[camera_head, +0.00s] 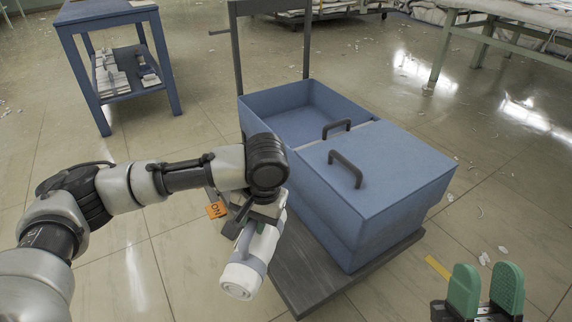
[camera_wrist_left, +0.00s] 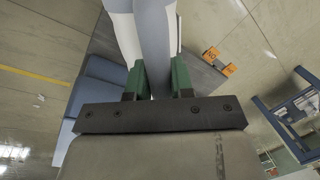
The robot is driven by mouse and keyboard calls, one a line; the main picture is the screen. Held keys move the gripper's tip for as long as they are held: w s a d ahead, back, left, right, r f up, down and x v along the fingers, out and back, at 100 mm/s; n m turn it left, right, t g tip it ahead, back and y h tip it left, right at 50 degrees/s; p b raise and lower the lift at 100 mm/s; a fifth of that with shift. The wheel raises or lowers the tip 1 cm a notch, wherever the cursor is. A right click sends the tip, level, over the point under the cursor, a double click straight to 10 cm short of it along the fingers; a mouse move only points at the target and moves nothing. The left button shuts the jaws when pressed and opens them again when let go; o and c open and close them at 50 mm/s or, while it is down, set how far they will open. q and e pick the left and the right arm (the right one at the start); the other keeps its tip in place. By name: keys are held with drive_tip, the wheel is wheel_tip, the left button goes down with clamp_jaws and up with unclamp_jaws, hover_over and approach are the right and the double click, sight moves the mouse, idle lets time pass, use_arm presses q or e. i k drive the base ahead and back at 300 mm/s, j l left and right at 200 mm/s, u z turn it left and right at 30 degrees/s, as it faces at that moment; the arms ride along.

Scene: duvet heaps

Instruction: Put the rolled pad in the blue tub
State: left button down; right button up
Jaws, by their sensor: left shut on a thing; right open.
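The rolled pad (camera_head: 240,279) is a white roll with a grey-blue band. My left gripper (camera_head: 256,214) is shut on it and holds it tilted, left of the blue tub (camera_head: 325,222). The left wrist view shows the pad (camera_wrist_left: 156,35) between the green fingers of the left gripper (camera_wrist_left: 157,80). The tub's far part is open and looks empty from what shows; its near part is covered by a blue lid (camera_head: 395,175) with dark handles. My arm hides the tub's left corner. My right gripper (camera_head: 484,290) is open and empty at the bottom right.
The tub stands on a dark flat cart (camera_head: 310,285) with an upright grey frame (camera_head: 237,55). An orange tag (camera_head: 216,210) shows beside my left wrist. A blue shelf table (camera_head: 110,15) stands at the back left. A green-framed table (camera_head: 500,15) stands at the back right.

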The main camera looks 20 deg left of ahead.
sight(310, 137)
drive_tip(key=k+z, duration=0.25)
drive_tip(key=z, duration=0.2)
drive_tip(key=k+l+z, duration=0.15)
drive_tip(key=z, duration=0.35)
drive_tip(key=i+j+z, duration=0.15)
drive_tip(key=i, duration=0.3)
drive_tip(key=i+z, duration=0.15)
drive_tip(key=i, duration=0.3)
drive_tip(key=i+j+z, duration=0.15)
drive_tip(key=i, duration=0.25)
drive_tip(key=i+j+u, duration=0.2)
drive_tip(key=i, duration=1.9)
drive_tip(key=i+j+u, duration=0.1)
drive_tip(key=i+u, duration=0.75)
drive_tip(key=i+l+u, duration=0.15)
drive_tip(key=i+u, duration=0.25)
drive_tip(key=i+l+u, duration=0.25)
drive_tip(key=u, duration=0.2)
drive_tip(key=i, duration=0.15)
